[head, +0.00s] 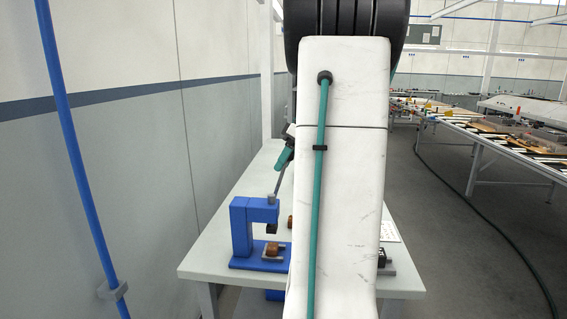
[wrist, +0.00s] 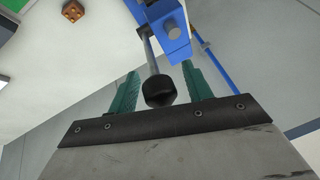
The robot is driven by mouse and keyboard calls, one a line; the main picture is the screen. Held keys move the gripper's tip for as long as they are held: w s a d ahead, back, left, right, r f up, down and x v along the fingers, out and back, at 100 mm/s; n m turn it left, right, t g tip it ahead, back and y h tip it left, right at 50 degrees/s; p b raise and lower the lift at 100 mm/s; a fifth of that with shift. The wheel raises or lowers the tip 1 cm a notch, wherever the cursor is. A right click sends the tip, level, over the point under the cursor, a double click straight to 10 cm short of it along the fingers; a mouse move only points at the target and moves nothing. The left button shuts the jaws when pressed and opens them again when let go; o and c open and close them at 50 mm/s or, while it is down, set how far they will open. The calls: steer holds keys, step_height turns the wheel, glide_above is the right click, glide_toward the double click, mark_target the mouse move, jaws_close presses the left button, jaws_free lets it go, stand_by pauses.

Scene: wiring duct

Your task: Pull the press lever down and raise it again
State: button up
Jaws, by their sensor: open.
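The blue press (head: 242,232) stands on the near left of the white table; part of it shows at the top of the wrist view (wrist: 172,22). Its lever (head: 280,182) is a thin grey rod slanting up to the right in the head view. In the wrist view the lever ends in a black knob (wrist: 160,92). My gripper (wrist: 160,68) is open, its two green fingers on either side of the knob and rod, with gaps visible on both sides. In the head view the gripper (head: 286,155) is at the lever's upper end, partly hidden by my arm.
A small brown and grey part (head: 272,250) lies at the press's base. A brown block (wrist: 73,11) sits on the table in the wrist view. The white table (head: 215,262) is partly hidden by my arm. A blue pole (head: 75,150) stands at left; long workbenches (head: 480,140) stand at right.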

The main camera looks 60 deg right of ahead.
steer(key=v, duration=0.7)
steer(key=shift+r, duration=0.1)
stand_by(0.4)
